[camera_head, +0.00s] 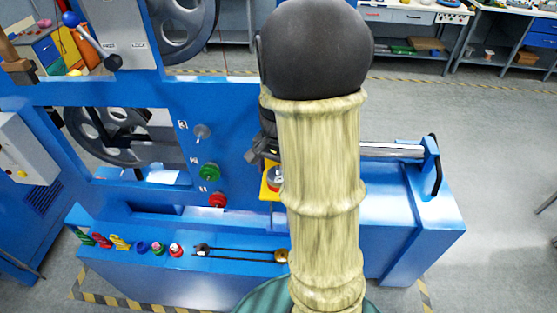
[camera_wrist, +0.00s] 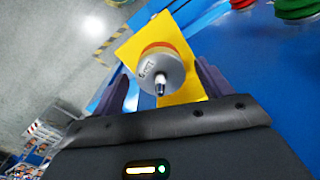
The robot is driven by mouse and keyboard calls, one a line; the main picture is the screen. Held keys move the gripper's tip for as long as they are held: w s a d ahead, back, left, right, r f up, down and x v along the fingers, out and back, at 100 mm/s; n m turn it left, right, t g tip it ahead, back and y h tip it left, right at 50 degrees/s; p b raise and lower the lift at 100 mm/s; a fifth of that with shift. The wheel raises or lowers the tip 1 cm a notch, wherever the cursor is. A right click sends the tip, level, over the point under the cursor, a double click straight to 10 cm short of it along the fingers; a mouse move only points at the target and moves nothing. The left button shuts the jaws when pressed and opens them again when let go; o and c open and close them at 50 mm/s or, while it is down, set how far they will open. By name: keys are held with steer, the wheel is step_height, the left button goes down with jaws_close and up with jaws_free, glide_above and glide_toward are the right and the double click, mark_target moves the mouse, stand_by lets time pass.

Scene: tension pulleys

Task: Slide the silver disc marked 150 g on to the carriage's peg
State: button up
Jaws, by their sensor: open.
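A silver disc (camera_wrist: 160,67) with small dark lettering, hard to read, sits around the peg (camera_wrist: 160,88) in the wrist view. Behind it shows an orange-red rim, then the yellow plate of the carriage (camera_wrist: 137,48). My gripper (camera_wrist: 163,72) is open, with one dark finger on each side of the disc and gaps between. In the head view the yellow carriage (camera_head: 266,192) is partly hidden by my arm. My gripper (camera_head: 263,150) is just above it, its fingers mostly hidden.
The blue ledge below holds several coloured small parts and a black tool (camera_head: 235,252). A silver rail (camera_head: 390,150) runs right of my arm.

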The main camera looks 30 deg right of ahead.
step_height(320, 180, up, 17)
steer(key=b, duration=0.2)
steer(key=shift+r, duration=0.2)
stand_by(0.8)
steer(key=s+a+f+n+t, duration=0.1)
steer(key=s+a+f+n, duration=0.1)
steer(key=f, duration=0.5)
steer(key=s+a+f+n+b, duration=0.1)
steer(key=s+a+f+n, duration=0.1)
steer(key=a+f+n, duration=0.3)
steer(key=s+a+f+n+t, duration=0.1)
steer(key=a+f+n, duration=0.3)
steer(key=f, duration=0.4)
steer(key=shift+s+a+f+t, duration=0.3)
steer(key=shift+s+f, duration=0.1)
steer(key=shift+s, duration=0.2)
